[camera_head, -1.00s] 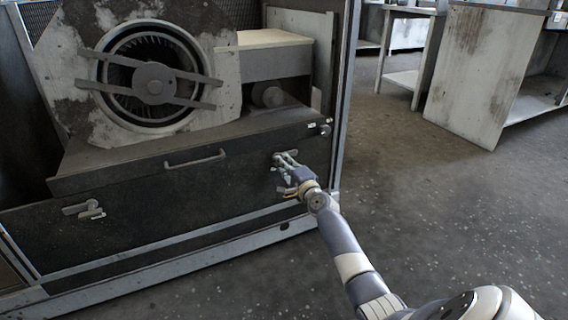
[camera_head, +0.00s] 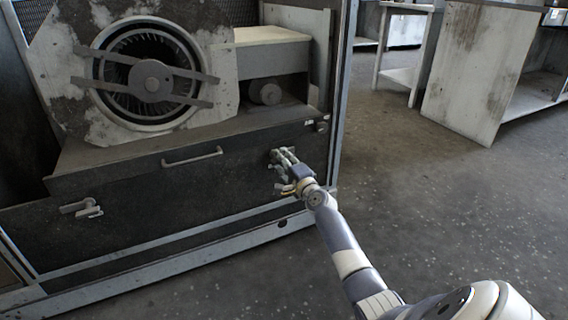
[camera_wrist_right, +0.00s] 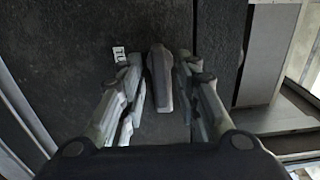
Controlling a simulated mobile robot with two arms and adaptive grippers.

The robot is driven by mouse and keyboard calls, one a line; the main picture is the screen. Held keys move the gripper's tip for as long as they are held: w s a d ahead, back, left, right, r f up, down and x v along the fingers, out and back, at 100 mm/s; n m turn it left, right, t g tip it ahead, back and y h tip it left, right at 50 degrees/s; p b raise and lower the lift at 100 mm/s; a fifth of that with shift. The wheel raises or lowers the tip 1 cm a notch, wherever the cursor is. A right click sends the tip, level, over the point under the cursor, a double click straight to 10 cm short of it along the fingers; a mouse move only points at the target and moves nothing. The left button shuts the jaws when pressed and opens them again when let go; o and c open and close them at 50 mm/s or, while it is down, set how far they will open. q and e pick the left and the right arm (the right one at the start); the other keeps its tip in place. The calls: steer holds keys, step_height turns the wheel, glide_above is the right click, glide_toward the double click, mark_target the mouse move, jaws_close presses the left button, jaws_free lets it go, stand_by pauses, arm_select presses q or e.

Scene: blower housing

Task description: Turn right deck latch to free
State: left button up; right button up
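The right deck latch is a grey handle (camera_wrist_right: 160,78) on the dark front panel (camera_head: 150,195). In the right wrist view it stands lengthwise between the two fingers of my right gripper (camera_wrist_right: 160,108). The fingers are spread on either side of it; the left finger is clearly apart, the right one close beside it. In the head view my right gripper (camera_head: 284,164) is at the panel's right part and hides most of this latch. The left deck latch (camera_head: 82,208) sits on the panel's left part. My left gripper is not in view.
A bar handle (camera_head: 192,157) is at the panel's upper middle. Above it is the blower housing (camera_head: 150,75) with its round fan opening. A small catch (camera_head: 321,126) and a metal frame post (camera_head: 343,90) are right of the latch. Open floor (camera_head: 440,220) lies to the right.

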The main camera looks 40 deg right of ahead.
steer(key=v, duration=1.2)
stand_by(0.4)
